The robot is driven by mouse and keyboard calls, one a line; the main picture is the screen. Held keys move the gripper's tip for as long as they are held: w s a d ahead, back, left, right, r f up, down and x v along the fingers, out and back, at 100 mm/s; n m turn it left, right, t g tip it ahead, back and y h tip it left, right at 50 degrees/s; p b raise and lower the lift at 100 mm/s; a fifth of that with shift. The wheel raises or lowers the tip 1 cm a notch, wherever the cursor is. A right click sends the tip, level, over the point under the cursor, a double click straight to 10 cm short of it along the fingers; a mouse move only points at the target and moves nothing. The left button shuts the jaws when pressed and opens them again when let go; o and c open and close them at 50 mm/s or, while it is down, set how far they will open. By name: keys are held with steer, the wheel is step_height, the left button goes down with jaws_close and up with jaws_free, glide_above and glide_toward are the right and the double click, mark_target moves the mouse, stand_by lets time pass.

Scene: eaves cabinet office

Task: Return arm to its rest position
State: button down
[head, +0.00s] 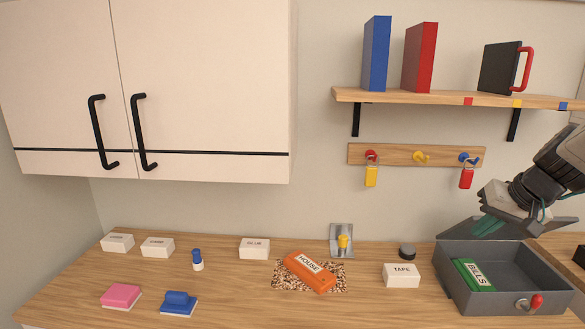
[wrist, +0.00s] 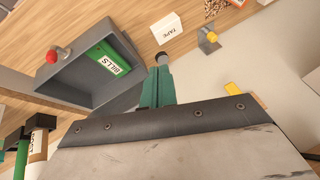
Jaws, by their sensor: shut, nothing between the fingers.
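My gripper (head: 487,228) is at the right of the head view, above the back left part of the grey open box (head: 480,297). Its teal fingers are together and hold nothing; they also show closed in the wrist view (wrist: 157,84). My arm comes in from the right edge of the head view. A green item labelled BILLS (head: 472,275) lies inside the grey box, apart from the fingers. The box has a red knob (head: 536,301) on its front.
A TAPE box (head: 401,275), a dark round item (head: 407,250) and an orange HOUSE item (head: 308,272) lie on the desk. A closed cabinet (head: 210,80) hangs at left.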

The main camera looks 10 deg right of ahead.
steer(key=s+a+n+g+h, duration=0.1)
steer(key=s+a+n+g, duration=0.3)
steer(key=s+a, duration=1.3)
steer(key=shift+a+n, duration=0.6)
steer(key=shift+a, duration=1.1)
steer(key=shift+s, duration=0.1)
steer(key=shift+d, duration=0.15)
